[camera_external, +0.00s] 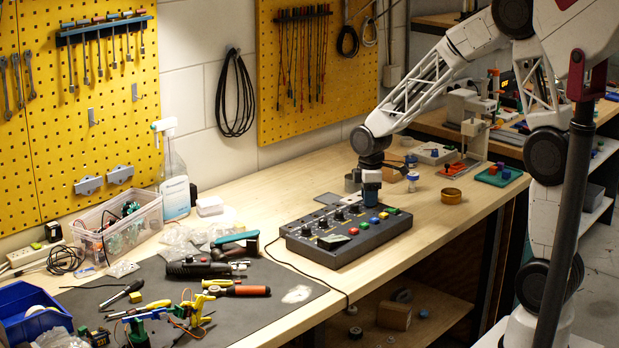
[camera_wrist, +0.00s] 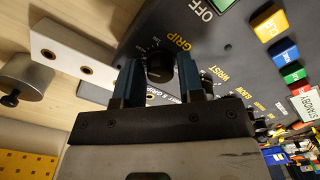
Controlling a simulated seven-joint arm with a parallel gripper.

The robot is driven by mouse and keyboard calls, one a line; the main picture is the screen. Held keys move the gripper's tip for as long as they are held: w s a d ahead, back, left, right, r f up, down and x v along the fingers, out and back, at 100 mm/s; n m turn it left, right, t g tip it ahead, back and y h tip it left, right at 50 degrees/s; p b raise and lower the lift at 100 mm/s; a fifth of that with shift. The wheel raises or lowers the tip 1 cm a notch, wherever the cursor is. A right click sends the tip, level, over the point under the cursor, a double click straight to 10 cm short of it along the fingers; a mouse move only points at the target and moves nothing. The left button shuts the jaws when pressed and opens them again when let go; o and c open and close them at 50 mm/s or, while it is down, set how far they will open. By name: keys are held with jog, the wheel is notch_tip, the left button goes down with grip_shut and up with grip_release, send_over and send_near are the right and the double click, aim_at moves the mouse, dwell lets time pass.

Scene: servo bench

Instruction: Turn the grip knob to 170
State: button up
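The control box (camera_external: 345,252) is dark, with a row of black knobs and coloured buttons, and sits on the wooden bench. In the wrist view, the black grip knob (camera_wrist: 159,69) is beside the yellow GRIP label. My gripper (camera_wrist: 159,76) has its two blue fingers apart, one on each side of this knob. A narrow gap seems to show on the left; contact on the right is unclear. In the external view, my gripper (camera_external: 371,198) points down at the box's back edge and hides the knob. The knob's pointer and scale are not readable.
A pale bracket with holes (camera_wrist: 75,55) and a metal cylinder (camera_wrist: 26,80) lie close to the box in the wrist view. Yellow, blue, green and red buttons line the panel. The bench front right of the box is clear.

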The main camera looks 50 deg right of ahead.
jog(key=c, duration=0.5)
jog(key=shift+m, duration=0.5)
jog(key=m, duration=0.3)
jog(key=shift+m, duration=0.3)
jog(key=m, duration=0.4)
jog(key=o, duration=0.9)
jog(key=shift+r, duration=0.1)
